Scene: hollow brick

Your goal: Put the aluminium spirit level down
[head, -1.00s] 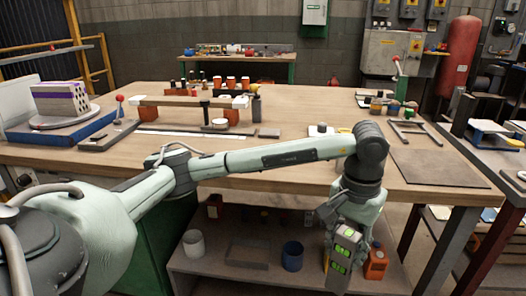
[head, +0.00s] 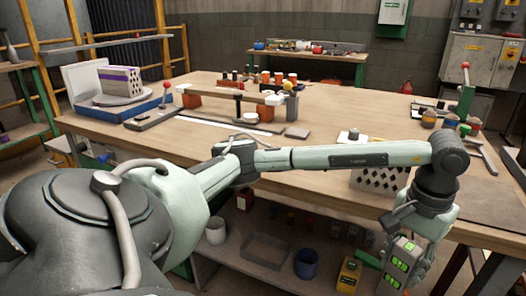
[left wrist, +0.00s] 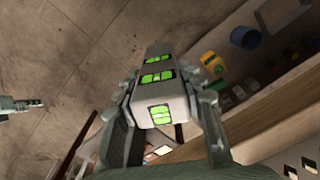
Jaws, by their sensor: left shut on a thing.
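My left gripper (head: 405,250) is shut on the aluminium spirit level (head: 399,266), a grey bar with glowing green vials. In the head view the level hangs tilted in front of the workbench, below the height of its top. The left wrist view shows the level (left wrist: 163,85) between the two fingers (left wrist: 165,125), with floor and a lower shelf beyond it. The level's far end is hard to make out. A pale arm end with a dark tip (left wrist: 22,104) at the left edge of the wrist view may be my right gripper; its jaws are too small to read.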

